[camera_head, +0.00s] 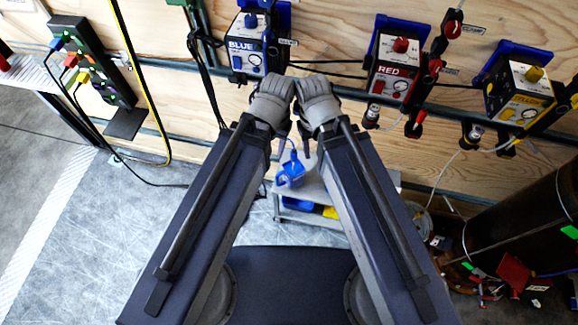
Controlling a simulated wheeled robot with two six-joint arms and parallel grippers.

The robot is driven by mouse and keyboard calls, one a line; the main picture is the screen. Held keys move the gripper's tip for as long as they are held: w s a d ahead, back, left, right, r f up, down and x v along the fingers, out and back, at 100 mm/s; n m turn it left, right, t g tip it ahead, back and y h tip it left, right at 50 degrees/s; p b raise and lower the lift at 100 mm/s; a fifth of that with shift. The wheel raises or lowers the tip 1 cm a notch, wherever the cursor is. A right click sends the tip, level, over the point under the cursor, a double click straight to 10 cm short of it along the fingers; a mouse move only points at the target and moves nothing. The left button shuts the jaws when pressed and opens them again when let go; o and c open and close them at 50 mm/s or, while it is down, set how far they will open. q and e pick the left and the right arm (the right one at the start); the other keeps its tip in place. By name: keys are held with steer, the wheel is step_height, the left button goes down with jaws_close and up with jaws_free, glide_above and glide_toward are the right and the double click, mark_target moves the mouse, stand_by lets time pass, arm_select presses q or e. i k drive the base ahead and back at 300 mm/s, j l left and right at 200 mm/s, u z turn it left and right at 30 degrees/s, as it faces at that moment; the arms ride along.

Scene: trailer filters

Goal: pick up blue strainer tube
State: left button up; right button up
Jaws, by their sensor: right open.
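A blue part (291,171) with a thin upright end shows between my two forearms, in front of a small grey cart; I cannot tell whether it is the blue strainer tube. The blue filter unit (247,46), labelled BLUE, is on the wooden wall above my wrists.
The red unit (396,66) and yellow unit (518,90) are on the wall to the right. The grey cart (313,218) holds blue and yellow items. A dark barrel (520,215) and clutter stand at right. Floor at left is mostly clear, with cables.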

mark_target(294, 154)
steer(key=z, duration=0.65)
steer(key=u, duration=2.5)
steer(key=k+l, duration=0.1)
steer(key=k, duration=1.25)
